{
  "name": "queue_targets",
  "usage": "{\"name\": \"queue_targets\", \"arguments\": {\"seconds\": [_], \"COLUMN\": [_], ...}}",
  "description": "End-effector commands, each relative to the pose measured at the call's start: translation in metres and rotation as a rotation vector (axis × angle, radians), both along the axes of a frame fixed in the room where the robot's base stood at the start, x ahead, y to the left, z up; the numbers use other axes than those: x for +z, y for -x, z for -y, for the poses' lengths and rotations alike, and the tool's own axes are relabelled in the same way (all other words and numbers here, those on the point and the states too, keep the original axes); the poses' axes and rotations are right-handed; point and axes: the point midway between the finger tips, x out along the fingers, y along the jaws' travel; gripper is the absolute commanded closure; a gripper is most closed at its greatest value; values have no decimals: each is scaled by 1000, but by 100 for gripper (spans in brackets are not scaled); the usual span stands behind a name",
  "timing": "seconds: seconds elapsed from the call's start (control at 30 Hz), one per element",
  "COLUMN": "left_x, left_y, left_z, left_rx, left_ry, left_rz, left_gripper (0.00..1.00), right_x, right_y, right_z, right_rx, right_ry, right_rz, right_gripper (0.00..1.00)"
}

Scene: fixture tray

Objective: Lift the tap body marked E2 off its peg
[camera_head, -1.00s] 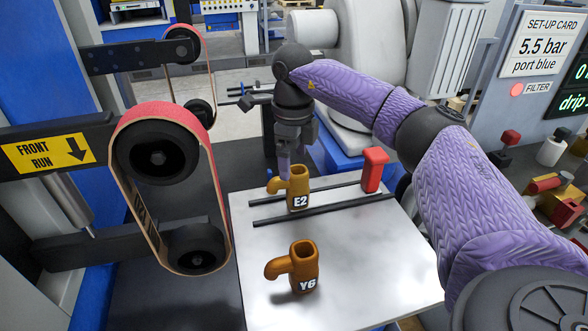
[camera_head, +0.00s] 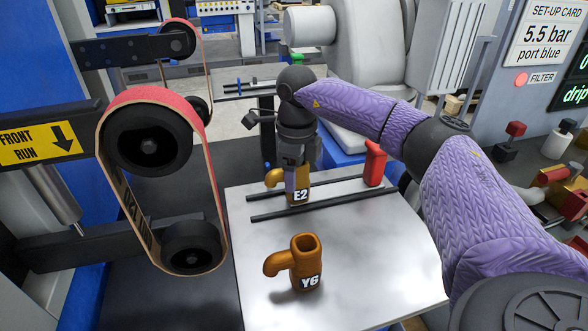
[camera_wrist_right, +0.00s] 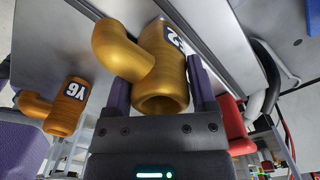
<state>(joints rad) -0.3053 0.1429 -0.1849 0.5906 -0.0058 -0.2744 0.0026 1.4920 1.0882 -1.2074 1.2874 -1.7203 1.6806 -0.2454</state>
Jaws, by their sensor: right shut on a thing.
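The ochre tap body E2 (camera_head: 299,196) stands upright between the dark rails at the back of the tray, its spout to the left. My right gripper (camera_head: 296,178) comes down on it from above, shut on its upper part with a finger on either side. In the right wrist view, E2 (camera_wrist_right: 158,70) fills the space between the two fingers, its open top towards the camera. Its peg is hidden, and I cannot tell whether E2 is clear of it. My left gripper is not in view.
A similar tap body, Y6 (camera_head: 305,265), stands nearer on the grey tray (camera_head: 385,265). A red upright piece (camera_head: 374,165) stands right of E2. A belt sander (camera_head: 150,150) with a red belt rises at the left. The tray's front right is clear.

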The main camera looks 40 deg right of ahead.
Motion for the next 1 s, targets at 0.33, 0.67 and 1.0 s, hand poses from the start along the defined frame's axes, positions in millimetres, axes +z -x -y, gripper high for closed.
{"name": "queue_targets", "arguments": {"seconds": [0.33, 0.67, 1.0], "left_x": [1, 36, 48], "left_y": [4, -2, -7], "left_z": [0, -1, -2], "left_rx": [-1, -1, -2], "left_ry": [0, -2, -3], "left_rz": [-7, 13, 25], "left_gripper": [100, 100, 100], "right_x": [1, 70, 102], "right_y": [0, -1, -1], "right_z": [0, 0, 0], "right_rx": [0, 1, 0], "right_ry": [0, -1, 0], "right_rz": [2, 10, 3], "right_gripper": [100, 100, 100]}}
